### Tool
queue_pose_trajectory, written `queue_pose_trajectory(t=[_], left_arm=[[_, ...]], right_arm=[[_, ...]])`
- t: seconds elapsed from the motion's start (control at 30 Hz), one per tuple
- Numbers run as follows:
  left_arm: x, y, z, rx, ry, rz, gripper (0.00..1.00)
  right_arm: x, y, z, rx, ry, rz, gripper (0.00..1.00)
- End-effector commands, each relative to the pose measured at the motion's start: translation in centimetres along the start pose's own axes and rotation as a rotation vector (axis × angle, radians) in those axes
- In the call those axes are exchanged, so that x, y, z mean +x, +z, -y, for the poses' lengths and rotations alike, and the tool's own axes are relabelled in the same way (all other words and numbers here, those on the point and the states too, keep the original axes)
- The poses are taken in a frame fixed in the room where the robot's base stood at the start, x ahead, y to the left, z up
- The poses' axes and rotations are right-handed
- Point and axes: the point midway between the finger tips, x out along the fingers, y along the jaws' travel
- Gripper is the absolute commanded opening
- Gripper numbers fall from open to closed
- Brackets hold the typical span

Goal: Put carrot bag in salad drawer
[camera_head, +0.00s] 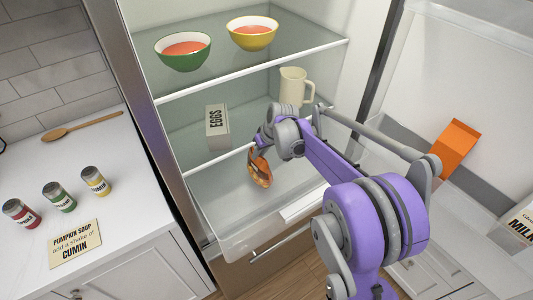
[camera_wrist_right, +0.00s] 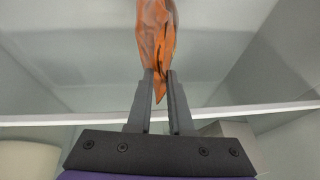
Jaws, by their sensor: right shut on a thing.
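The orange-brown carrot bag (camera_head: 259,172) hangs from my right gripper (camera_head: 257,151) inside the fridge. In the right wrist view the two dark fingers of the gripper (camera_wrist_right: 160,92) are shut on one narrow end of the bag (camera_wrist_right: 156,40). The clear salad drawer (camera_head: 225,238) is at the bottom of the fridge and appears pulled out, its top open. The bag shows over the drawer's open area, in front of the lower glass shelf's edge; its exact height is hard to tell. My right arm hides the drawer's right part. My left gripper is not in view.
Green (camera_head: 184,56) and yellow (camera_head: 252,37) soup bowls stand on the upper shelf. An egg box (camera_head: 217,128) and a cream jug (camera_head: 293,86) stand below. The open door at right holds an orange carton (camera_head: 453,147) and a milk carton (camera_head: 520,222).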

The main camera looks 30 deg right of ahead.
Motion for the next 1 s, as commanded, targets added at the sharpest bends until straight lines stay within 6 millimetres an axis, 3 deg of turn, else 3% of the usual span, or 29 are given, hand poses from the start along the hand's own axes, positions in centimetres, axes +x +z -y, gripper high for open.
queue_pose_trajectory(t=[0.1,0.23,0.6,0.93,0.97,1.0], left_arm=[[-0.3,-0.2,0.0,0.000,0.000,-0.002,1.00],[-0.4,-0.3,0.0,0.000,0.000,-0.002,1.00],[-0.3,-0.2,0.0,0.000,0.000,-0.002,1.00],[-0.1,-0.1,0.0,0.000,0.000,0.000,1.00],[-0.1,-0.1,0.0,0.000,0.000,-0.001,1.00],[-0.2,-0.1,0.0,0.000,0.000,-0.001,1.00]], right_arm=[[-0.1,-0.9,-2.3,0.003,0.001,-0.002,0.00],[0.0,-1.2,-3.4,0.000,-0.001,0.000,0.00],[3.2,0.1,-3.9,-0.001,-0.001,0.000,0.00],[3.6,0.3,-4.0,-0.001,-0.001,0.000,0.00],[3.5,0.2,-4.0,-0.001,-0.001,0.000,0.24],[3.5,0.2,-4.0,-0.001,-0.001,0.000,0.32]])
